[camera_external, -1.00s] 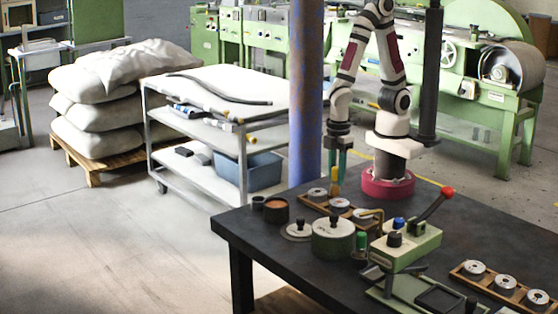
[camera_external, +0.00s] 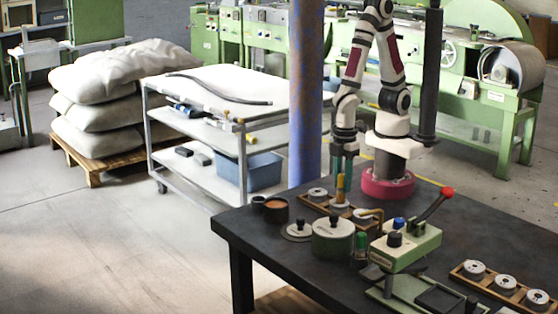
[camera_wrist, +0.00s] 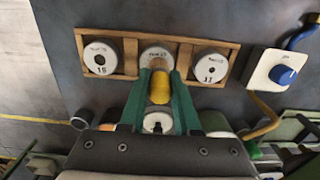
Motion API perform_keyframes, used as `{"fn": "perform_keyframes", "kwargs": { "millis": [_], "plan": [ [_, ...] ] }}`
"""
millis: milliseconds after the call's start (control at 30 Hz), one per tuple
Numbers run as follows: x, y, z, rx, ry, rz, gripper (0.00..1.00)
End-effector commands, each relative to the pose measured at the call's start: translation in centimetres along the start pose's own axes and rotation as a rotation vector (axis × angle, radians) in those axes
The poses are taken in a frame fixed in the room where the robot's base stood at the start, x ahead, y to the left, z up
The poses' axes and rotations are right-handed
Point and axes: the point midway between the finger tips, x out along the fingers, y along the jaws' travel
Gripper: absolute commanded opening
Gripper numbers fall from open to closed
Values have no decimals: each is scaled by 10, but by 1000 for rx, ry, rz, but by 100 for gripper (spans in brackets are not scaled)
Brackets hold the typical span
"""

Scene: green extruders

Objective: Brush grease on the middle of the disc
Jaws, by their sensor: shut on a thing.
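My gripper (camera_external: 343,183) has teal fingers and is shut on a brush with a yellow handle (camera_wrist: 160,88); the handle also shows in the external view (camera_external: 340,188). The brush points down at the middle disc (camera_wrist: 157,50) in a wooden tray (camera_wrist: 131,58). In the external view the handle is right above that disc (camera_external: 339,205). The brush end overlaps the disc's near part in the wrist view; I cannot tell whether it touches. Discs marked 15 (camera_wrist: 100,57) and 11 (camera_wrist: 210,64) sit on either side. No grease is clearly visible on the middle disc.
An open pot with brown contents (camera_external: 275,210) and a small dark cup (camera_external: 257,203) stand at the table's left. A green lidded pot (camera_external: 333,240) and a green lever press (camera_external: 408,247) stand in front. Another disc tray (camera_external: 488,284) lies at the lower right.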

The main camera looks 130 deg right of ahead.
Motion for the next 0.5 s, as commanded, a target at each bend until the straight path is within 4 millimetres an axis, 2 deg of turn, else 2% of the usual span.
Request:
{"fn": "perform_keyframes", "kwargs": {
  "millis": [100, 267, 500],
  "plan": [
    [-1, -12, 0, -4, 1, 0, 0],
    [1, -16, 0, -1, 0, 0, 0],
    [1, 9, 0, 5, 0, 0, 0]
  ]
}}
